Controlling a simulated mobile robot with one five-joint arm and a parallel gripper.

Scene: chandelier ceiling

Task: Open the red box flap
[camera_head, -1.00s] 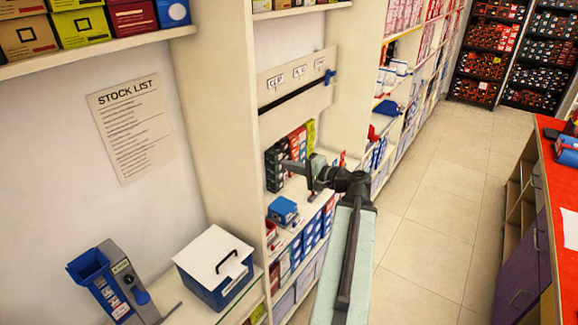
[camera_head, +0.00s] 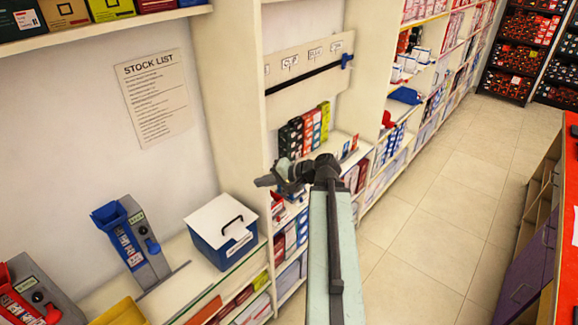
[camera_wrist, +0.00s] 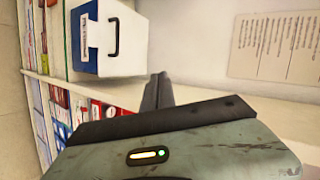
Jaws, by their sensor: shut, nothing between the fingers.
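A red unit with a grey sloped side (camera_head: 30,296) stands at the lower left of the head view, cut off by the picture edge. I cannot tell which part of it is a flap. My gripper (camera_head: 266,181) is shut and empty, pointing left in front of the shelving, well to the right of and apart from the red unit. In the wrist view my gripper's fingers (camera_wrist: 158,88) are together, with nothing between them. The red unit does not show in the wrist view.
A blue box with a white lid and black handle (camera_head: 221,230) stands between my gripper and a blue-and-grey unit (camera_head: 132,243). A yellow object (camera_head: 120,313) is beside the red unit. Shelves of boxes surround this; the tiled floor (camera_head: 430,210) is clear.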

